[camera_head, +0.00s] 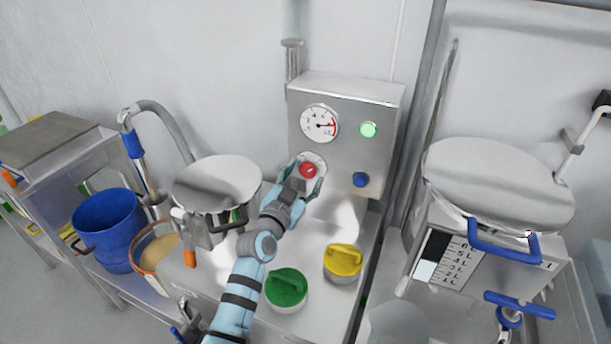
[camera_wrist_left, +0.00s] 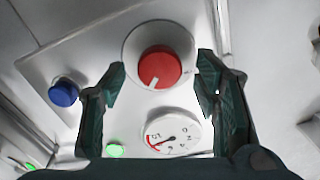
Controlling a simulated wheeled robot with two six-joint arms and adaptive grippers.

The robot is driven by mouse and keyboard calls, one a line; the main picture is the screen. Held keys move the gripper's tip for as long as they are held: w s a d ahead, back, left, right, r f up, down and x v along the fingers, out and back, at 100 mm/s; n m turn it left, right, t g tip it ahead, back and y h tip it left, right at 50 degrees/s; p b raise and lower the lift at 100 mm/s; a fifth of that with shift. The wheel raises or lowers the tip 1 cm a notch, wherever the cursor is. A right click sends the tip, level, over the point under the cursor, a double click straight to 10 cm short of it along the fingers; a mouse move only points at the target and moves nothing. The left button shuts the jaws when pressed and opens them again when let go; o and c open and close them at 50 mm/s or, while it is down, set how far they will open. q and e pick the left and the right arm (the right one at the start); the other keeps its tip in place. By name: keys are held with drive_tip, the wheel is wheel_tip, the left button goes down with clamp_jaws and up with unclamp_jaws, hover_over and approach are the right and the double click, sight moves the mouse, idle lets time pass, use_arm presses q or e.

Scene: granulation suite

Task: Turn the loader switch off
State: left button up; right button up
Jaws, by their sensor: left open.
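The loader switch is a red round knob (camera_head: 308,170) with a white pointer mark, on the front of a grey steel control box (camera_head: 345,98). It also shows in the left wrist view, where the red knob (camera_wrist_left: 160,66) sits on a pale round plate. My left gripper (camera_head: 306,186) is at the knob in the head view. In the left wrist view the left gripper (camera_wrist_left: 162,82) is open, with one finger on each side of the knob and gaps visible between. Whether a finger touches it I cannot tell. My right gripper is not in view.
The box also bears a dial gauge (camera_head: 320,123), a lit green lamp (camera_head: 369,130) and a blue button (camera_head: 360,180). Below are a green cap (camera_head: 286,288) and a yellow cap (camera_head: 343,261). A lidded steel vessel (camera_head: 216,184) stands left and a blue bucket (camera_head: 108,228) further left.

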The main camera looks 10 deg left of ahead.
use_arm(q)
drive_tip(key=shift+w+d, duration=0.2)
drive_tip(key=shift+w, duration=0.6)
drive_tip(key=c, duration=1.1)
drive_tip(key=shift+c, duration=0.2)
